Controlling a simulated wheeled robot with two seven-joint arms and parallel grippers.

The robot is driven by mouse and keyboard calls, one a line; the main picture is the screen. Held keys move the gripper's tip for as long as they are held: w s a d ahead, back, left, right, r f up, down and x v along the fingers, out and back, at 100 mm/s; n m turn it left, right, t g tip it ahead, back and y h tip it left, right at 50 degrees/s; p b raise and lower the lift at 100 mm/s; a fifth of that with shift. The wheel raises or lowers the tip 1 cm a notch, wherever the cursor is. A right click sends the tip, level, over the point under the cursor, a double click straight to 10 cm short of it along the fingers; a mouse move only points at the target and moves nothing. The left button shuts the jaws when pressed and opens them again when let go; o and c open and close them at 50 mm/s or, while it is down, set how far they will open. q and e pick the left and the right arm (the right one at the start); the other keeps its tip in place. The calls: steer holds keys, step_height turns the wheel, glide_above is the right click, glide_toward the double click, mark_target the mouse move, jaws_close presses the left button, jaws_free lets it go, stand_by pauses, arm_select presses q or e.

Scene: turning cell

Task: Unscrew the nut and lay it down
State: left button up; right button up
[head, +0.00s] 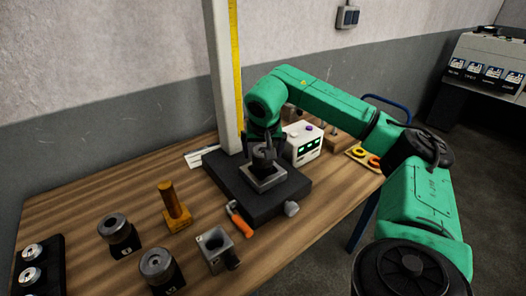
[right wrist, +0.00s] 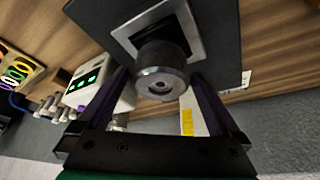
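The nut (right wrist: 162,72) is a round grey metal piece with a small central hole, seen end-on in the right wrist view. It sits at a square metal plate (right wrist: 122,32) on a black base, which the head view also shows (head: 290,195). My right gripper (head: 263,155) points down over that plate. In the right wrist view its dark fingers (right wrist: 160,76) stand one on each side of the nut, with narrow gaps apparent. In the head view the gripper largely hides the nut. My left gripper is not in view.
A white box with green displays (head: 303,145) stands behind the base, beside a grey column (head: 222,75). An orange-handled tool (head: 241,222), a brass post (head: 173,205), a square hollow block (head: 214,247) and two round metal pieces (head: 116,229) (head: 157,265) stand left and front.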

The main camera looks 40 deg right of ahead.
steer(key=shift+r, duration=0.15)
steer(key=p+v, duration=0.2)
steer(key=v, duration=1.2)
steer(key=shift+s, duration=0.2)
steer(key=shift+a+r, duration=0.1)
steer(key=shift+r, duration=0.05)
